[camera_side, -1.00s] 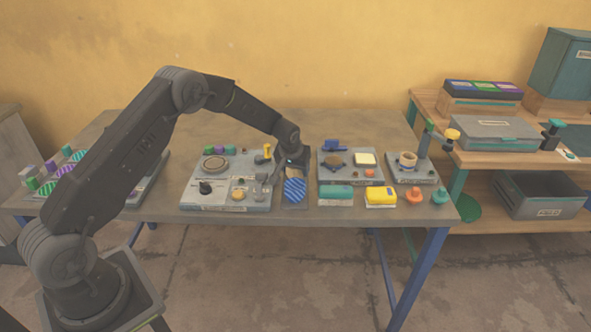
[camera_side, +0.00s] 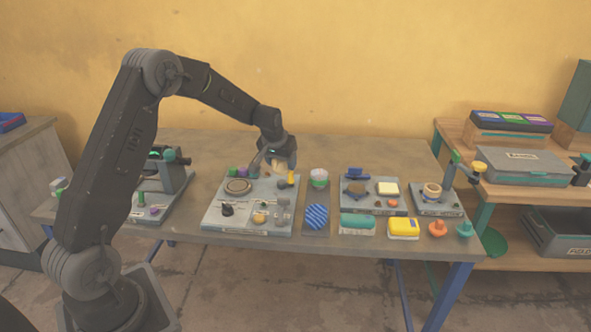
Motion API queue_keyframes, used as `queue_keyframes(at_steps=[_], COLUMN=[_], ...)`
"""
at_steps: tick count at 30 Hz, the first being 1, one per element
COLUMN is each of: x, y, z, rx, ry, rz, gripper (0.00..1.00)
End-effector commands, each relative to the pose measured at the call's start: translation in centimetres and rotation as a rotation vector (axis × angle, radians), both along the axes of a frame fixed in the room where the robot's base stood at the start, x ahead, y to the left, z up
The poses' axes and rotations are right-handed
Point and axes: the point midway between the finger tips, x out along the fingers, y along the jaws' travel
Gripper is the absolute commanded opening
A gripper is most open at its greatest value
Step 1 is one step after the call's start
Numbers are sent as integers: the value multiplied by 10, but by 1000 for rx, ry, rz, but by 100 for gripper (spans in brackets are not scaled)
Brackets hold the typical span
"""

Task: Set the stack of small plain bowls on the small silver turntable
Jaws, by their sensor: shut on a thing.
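My gripper (camera_side: 276,162) is above the back right part of the left grey panel (camera_side: 212,216). It is shut on a small cream-tan thing (camera_side: 277,168), which looks like the stack of plain bowls; the fingers partly cover it. A round greyish disc with a brown rim (camera_side: 238,186) lies on that panel, left of and below my gripper; it looks like the small turntable. The held thing is apart from the disc.
Two more grey panels with a brown pad (camera_side: 356,189) and a cup (camera_side: 432,190) are to the right. A teal block (camera_side: 358,221) and yellow block (camera_side: 404,228) lie in front. The table's back strip is clear.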

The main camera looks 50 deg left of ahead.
Motion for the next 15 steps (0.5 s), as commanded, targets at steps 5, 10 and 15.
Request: queue_keyframes(at_steps=[5, 10, 15], x=[-22, -56, -83], y=[35, 81, 112], z=[8, 13, 17], rx=[-2, -3, -1], ry=[1, 3, -1], rz=[116, 320, 471], gripper=[34, 34, 34])
